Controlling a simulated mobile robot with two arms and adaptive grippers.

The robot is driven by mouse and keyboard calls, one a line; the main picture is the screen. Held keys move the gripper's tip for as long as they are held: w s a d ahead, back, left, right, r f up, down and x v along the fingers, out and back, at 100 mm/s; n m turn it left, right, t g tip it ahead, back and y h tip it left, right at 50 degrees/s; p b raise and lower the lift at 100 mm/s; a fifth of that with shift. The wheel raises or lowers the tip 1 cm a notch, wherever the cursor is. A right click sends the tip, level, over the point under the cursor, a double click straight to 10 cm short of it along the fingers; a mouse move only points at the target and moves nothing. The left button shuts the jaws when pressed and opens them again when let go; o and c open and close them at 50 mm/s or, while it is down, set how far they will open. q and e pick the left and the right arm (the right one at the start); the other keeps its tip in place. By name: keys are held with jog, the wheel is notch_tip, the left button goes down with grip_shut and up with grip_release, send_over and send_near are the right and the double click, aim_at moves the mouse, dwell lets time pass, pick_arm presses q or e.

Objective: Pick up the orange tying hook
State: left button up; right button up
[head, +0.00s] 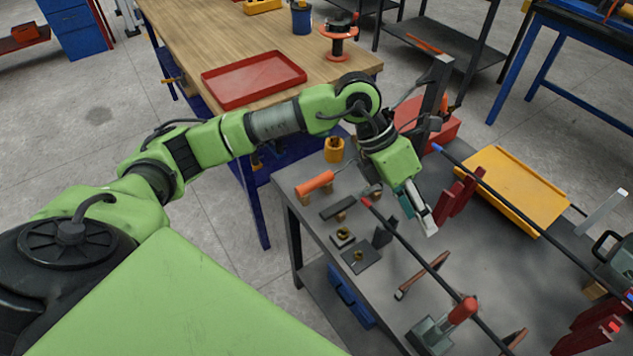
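The orange tying hook (315,183) lies on the left part of the dark grey bench, near its edge. Its thick orange handle is at the left and a thin metal shank runs to the upper right. My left gripper (424,215) points down over the bench, to the right of the hook and clearly apart from it. Only its side shows, so I cannot tell how far its fingers are apart. I see nothing held in it. My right gripper is not in view.
Small blocks and plates (361,256) lie below the hook. A red-tipped bar (420,258) and a blue-tipped bar (500,197) cross the bench, with red clamps (456,195) and a yellow tray (515,188) nearby. A wooden table (215,40) with a red tray (254,79) adjoins behind.

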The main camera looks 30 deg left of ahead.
pick_arm(q)
jog(key=w+a+n+y, duration=0.1)
jog(key=w+a+y, duration=0.3)
jog(key=a, duration=0.9)
jog(key=n+y, duration=0.1)
jog(key=y, duration=0.4)
send_near(319, 179)
jog(key=f, duration=0.1)
jog(key=f+p, duration=0.1)
jog(key=s+a+f, duration=0.1)
jog(key=shift+a+n+p, duration=0.1)
jog(key=shift+n+p, duration=0.2)
jog(key=shift+w+a+f, duration=0.1)
jog(key=shift+f, duration=0.3)
jog(key=shift+w+f+p, duration=0.1)
jog(key=shift+f+p, duration=0.25)
jog(key=shift+f, duration=0.15)
jog(key=f, duration=0.2)
jog(key=f+p, duration=0.1)
jog(key=shift+w+f, duration=0.35)
jog(key=shift+a+f, duration=0.1)
jog(key=shift+f, duration=0.3)
grip_shut()
